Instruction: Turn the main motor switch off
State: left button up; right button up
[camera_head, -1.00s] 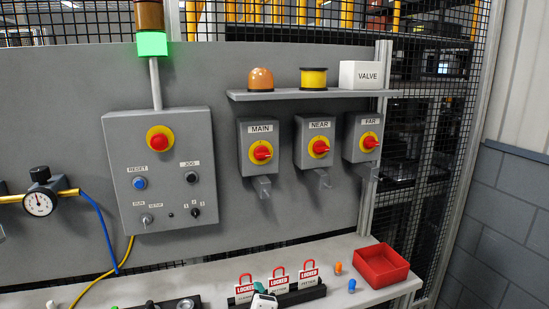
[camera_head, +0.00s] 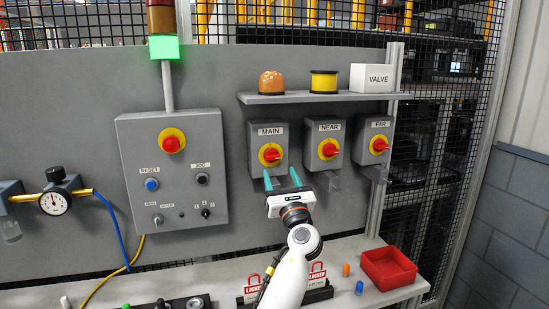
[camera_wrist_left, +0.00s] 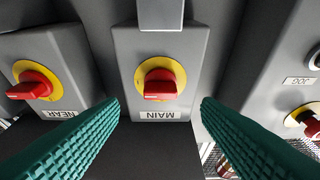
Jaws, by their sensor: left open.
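The main motor switch (camera_head: 271,155) is a red knob on a yellow disc, on a grey box labelled MAIN; its red handle lies roughly level. It shows centred and upside down in the left wrist view (camera_wrist_left: 160,85). My left gripper (camera_head: 282,177) is open and empty, just below and in front of this switch. In the left wrist view its green ribbed fingers spread wide on both sides of the knob, apart from it. My right gripper is out of view.
Similar NEAR (camera_head: 328,150) and FAR (camera_head: 379,145) switches sit to the right. A control panel (camera_head: 190,190) with a red button stands to the left. A shelf (camera_head: 330,97) hangs above. Red padlocks and a red bin (camera_head: 390,281) are on the bench below.

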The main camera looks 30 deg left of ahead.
aim_at(274, 160)
pick_arm(q)
jog(key=p+x, duration=0.1)
jog(key=x, duration=0.5)
jog(key=shift+w+a+r, duration=0.1)
jog(key=shift+w+a, duration=0.05)
jog(key=shift+a, duration=0.05)
jog(key=c, duration=0.9)
